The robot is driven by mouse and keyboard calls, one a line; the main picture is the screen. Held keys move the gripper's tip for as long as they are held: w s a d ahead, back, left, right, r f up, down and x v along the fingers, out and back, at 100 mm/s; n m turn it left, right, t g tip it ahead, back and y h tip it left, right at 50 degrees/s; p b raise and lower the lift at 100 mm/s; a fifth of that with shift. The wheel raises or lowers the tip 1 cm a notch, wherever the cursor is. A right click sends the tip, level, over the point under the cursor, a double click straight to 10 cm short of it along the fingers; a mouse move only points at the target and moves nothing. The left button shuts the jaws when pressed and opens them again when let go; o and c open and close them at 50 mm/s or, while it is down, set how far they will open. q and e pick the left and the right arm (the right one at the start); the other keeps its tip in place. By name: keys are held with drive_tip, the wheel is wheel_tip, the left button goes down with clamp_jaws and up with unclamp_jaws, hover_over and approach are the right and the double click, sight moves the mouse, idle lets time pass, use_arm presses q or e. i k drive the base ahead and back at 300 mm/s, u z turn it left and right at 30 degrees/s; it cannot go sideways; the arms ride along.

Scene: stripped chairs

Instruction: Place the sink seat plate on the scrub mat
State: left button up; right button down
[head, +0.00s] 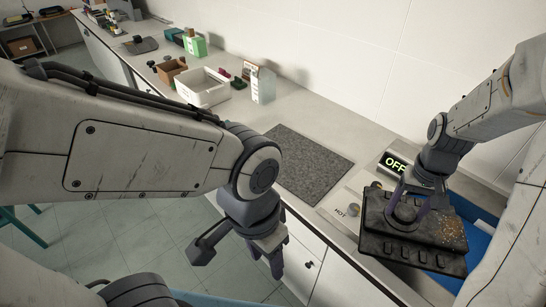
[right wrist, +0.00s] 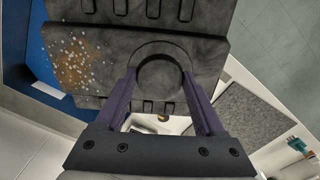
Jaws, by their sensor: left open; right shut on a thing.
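The seat plate (head: 432,238) is a dark, worn slab with slots and a patch of rust and pale specks at one end. My right gripper (head: 408,207) is shut on it at a round raised part near its middle. The right wrist view shows the plate (right wrist: 110,60) and both purple fingers of the gripper (right wrist: 160,90) on either side of that round part. The plate is above the blue basin (head: 477,220). The scrub mat (head: 306,165), dark grey and speckled, lies bare on the counter left of the plate. My left gripper (head: 236,254) is open and empty in front of the counter.
A sign reading OFF (head: 394,163) stands behind the plate. A panel marked HOT with a knob (head: 353,209) lies between mat and basin. A white bin (head: 203,88), a carton (head: 262,84) and a cardboard box (head: 171,70) stand beyond the mat.

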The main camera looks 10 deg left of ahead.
sight(295, 158)
drive_tip(key=u, duration=1.4)
drive_tip(key=i, duration=2.1)
drive_tip(key=z, duration=2.2)
